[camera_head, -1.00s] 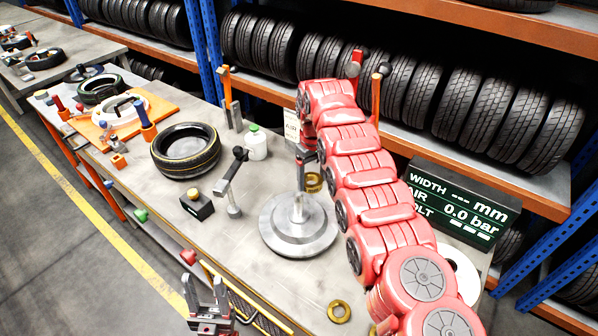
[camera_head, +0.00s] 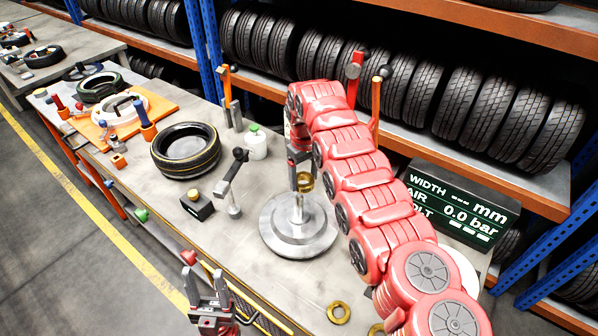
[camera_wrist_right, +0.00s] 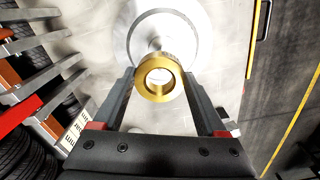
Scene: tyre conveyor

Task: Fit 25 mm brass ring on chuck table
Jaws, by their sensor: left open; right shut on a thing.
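The round grey chuck table (camera_head: 285,240) with its upright centre post (camera_head: 298,208) stands mid-bench in the head view. My right gripper (camera_head: 302,166) is shut on a brass ring (camera_head: 305,182) close above the post's top. In the right wrist view the ring (camera_wrist_right: 158,97) sits between the fingertips of the gripper (camera_wrist_right: 157,84), its hole facing the camera. The chuck table (camera_wrist_right: 125,38) lies beyond it, and the ring partly covers the post. Whether the ring is centred over the post I cannot tell. My left gripper (camera_head: 210,292) is open and empty at the bench's front edge.
Brass rings (camera_head: 338,312) lie at the near edge. A tyre (camera_head: 186,150), white bottle (camera_head: 256,143), lever stand (camera_head: 233,190) and black block (camera_head: 197,205) stand left of the chuck. A display box (camera_head: 460,200) stands right. My right arm hides part of the bench.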

